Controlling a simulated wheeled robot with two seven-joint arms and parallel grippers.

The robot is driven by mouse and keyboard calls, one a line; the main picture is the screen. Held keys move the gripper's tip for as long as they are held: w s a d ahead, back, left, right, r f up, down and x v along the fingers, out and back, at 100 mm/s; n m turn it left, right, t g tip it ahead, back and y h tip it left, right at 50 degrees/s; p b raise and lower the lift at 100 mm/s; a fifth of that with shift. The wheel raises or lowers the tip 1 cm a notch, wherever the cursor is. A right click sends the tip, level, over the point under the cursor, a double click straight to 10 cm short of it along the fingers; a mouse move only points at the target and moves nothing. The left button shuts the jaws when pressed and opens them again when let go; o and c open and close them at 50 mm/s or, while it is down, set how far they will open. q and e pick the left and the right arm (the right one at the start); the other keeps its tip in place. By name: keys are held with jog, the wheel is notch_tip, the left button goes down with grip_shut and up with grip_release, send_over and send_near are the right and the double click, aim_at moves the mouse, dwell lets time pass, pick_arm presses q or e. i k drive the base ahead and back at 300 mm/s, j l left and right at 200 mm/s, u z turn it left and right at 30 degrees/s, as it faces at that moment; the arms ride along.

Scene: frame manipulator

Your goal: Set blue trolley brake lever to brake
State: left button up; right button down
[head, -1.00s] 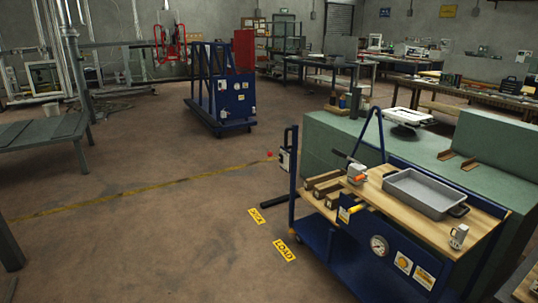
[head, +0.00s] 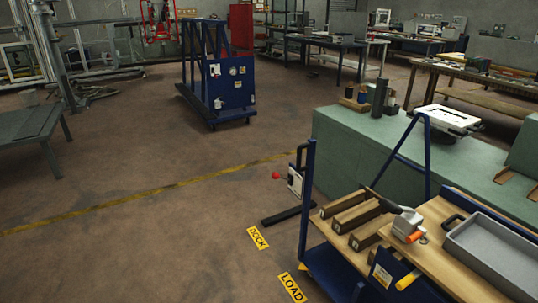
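A blue trolley (head: 325,262) with wooden tops stands at the lower right, cut off by the frame edges. By its blue left upright is a white plate (head: 295,182) with a lever ending in a red knob (head: 276,175), pointing left. A yellow-handled lever (head: 408,280) shows on its front, partly cut off. I cannot tell which is the brake lever or its setting. Another blue trolley (head: 232,92), with an A-frame, stands farther back; its panel has a gauge and small fittings, too small to read. Neither of my grippers is in view.
Wooden blocks (head: 356,215), a grey-and-orange tool (head: 408,224) and a grey tray (head: 495,255) lie on the near trolley. A green bench (head: 350,140) is behind it. Floor labels DOCK (head: 258,238) and LOAD (head: 292,288) lie left. Open floor lies left, crossed by a yellow line (head: 140,196).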

aim_at(276, 176)
jog(key=i, duration=0.95)
jog(key=i+l+u, duration=0.15)
jog(key=i, duration=0.8)
